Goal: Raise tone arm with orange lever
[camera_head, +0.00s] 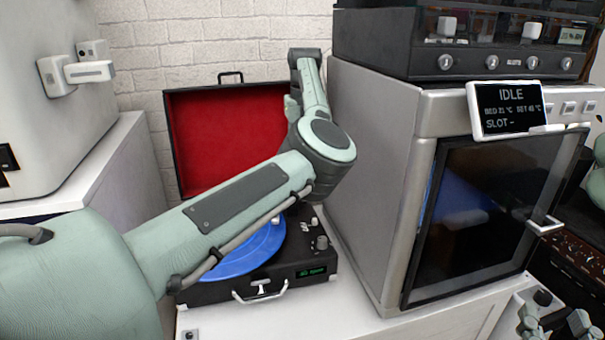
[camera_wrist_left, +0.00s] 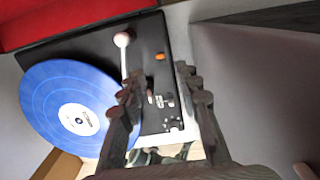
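The turntable (camera_head: 285,288) is a black case with its red-lined lid open and a blue record (camera_head: 240,262) on it. In the left wrist view, the small orange lever (camera_wrist_left: 160,57) sits on the black deck, right of the tone arm (camera_wrist_left: 123,58) with its pale round end. The blue record (camera_wrist_left: 45,100) lies to the left. My left gripper (camera_wrist_left: 160,85) is open and empty over the deck, its fingers apart below the lever in the picture. In the head view my left arm hides the lever and most of the tone arm. My right gripper (camera_head: 555,325) is open and empty at bottom right.
A grey machine with a dark glass door (camera_head: 480,215) stands close to the right of the turntable. A display reading IDLE (camera_head: 507,108) is on its front. A white cabinet (camera_head: 85,170) stands left. The open red lid (camera_head: 225,135) rises behind the deck.

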